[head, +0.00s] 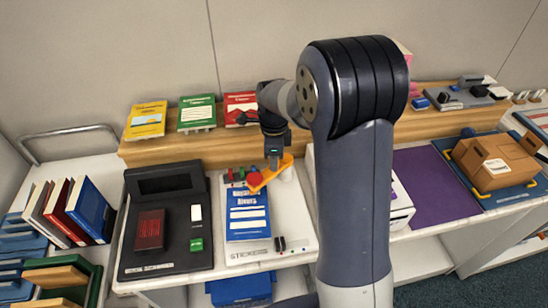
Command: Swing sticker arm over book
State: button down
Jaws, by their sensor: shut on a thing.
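A blue book (247,221) with white lettering lies on the white sticker board (290,240), which is marked STICKERS at its front edge. An orange sticker arm (273,172) with a red end (254,181) crosses the top part of the book. My gripper (273,160) is above the orange arm, shut on it near its right end. The fingertips are small and partly hidden, so the exact contact is hard to see. My arm covers the right side of the board.
A black scanner (168,250) stands left of the board. Books (196,113) lean on the wooden shelf (180,148) behind. A purple mat (432,188) and a brown box (494,162) are to the right. Several books (88,212) stand at the far left.

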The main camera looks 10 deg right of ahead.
jog(key=c, duration=1.2)
grip_release()
notch_tip(320, 180, up, 11)
jog(key=shift+b, duration=0.35)
jog(key=shift+f, duration=0.25)
notch_tip(320, 180, down, 10)
jog(key=shift+f+p, duration=0.15)
jog(key=shift+p, duration=0.2)
jog(key=shift+f, duration=0.15)
jog(key=shift+d+n, duration=0.1)
jog(key=shift+n, duration=0.2)
